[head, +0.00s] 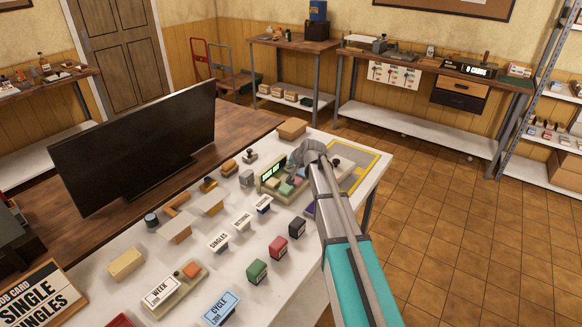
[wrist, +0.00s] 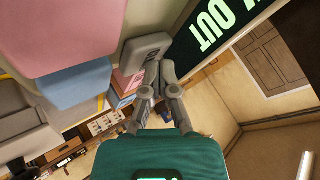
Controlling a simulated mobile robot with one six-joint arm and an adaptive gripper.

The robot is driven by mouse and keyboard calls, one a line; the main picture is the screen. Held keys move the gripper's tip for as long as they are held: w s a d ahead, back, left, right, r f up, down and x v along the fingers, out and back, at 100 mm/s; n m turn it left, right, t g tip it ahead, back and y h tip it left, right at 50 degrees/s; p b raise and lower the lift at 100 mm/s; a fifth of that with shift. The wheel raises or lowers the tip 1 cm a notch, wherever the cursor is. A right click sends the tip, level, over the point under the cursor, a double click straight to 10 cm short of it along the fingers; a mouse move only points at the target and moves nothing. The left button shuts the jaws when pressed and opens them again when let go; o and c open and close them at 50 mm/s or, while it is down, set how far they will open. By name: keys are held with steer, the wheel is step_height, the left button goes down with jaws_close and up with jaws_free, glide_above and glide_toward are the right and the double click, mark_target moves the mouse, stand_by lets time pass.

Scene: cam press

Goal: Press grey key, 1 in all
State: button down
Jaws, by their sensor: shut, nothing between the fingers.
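The grey key (wrist: 146,48) shows in the wrist view beside the dark display (wrist: 222,33), whose green letters read "OUT" in part. My gripper (wrist: 157,68) is shut and empty, its fingertips at the edge of the grey key; I cannot tell whether they touch it. A large pink key (wrist: 85,30) and a blue key (wrist: 75,85) lie left of it. In the head view the keyed machine (head: 264,186) with its green display stands on the white table, and my gripper (head: 297,166) is over its right side. The grey key cannot be made out there.
Labelled blocks and stamps, such as the red block (head: 278,246) and green block (head: 257,271), stand in front of the machine. A cardboard box (head: 292,129) is behind it. A yellow-outlined area (head: 366,172) lies to the right. A large black monitor (head: 135,145) stands at left.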

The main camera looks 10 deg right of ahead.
steer(key=shift+r+p, duration=0.8)
steer(key=shift+r, duration=0.05)
steer(key=shift+r, duration=0.1)
step_height(320, 180, up, 5)
steer(key=p, duration=0.5)
stand_by(0.8)
steer(key=s+f+n+g, duration=0.1)
steer(key=s, duration=0.5)
steer(key=s+a+f+n+g, duration=0.1)
steer(key=s+f+g, duration=0.1)
steer(key=s, duration=0.5)
steer(key=s+f+n+g+h, duration=0.1)
steer(key=s, duration=0.5)
steer(key=shift+s+a+f+g, duration=0.15)
steer(key=shift+s+f+g, duration=0.1)
steer(key=shift+s+g, duration=0.05)
steer(key=s+g, duration=0.1)
steer(key=s, duration=0.4)
steer(key=s+d+f+n+g+h, duration=0.1)
steer(key=s, duration=0.4)
steer(key=s+g+h, duration=0.1)
steer(key=s+g, duration=0.1)
steer(key=s, duration=0.4)
steer(key=shift+d+f+n, duration=0.2)
steer(key=shift+d+n, duration=0.1)
steer(key=shift+n, duration=0.1)
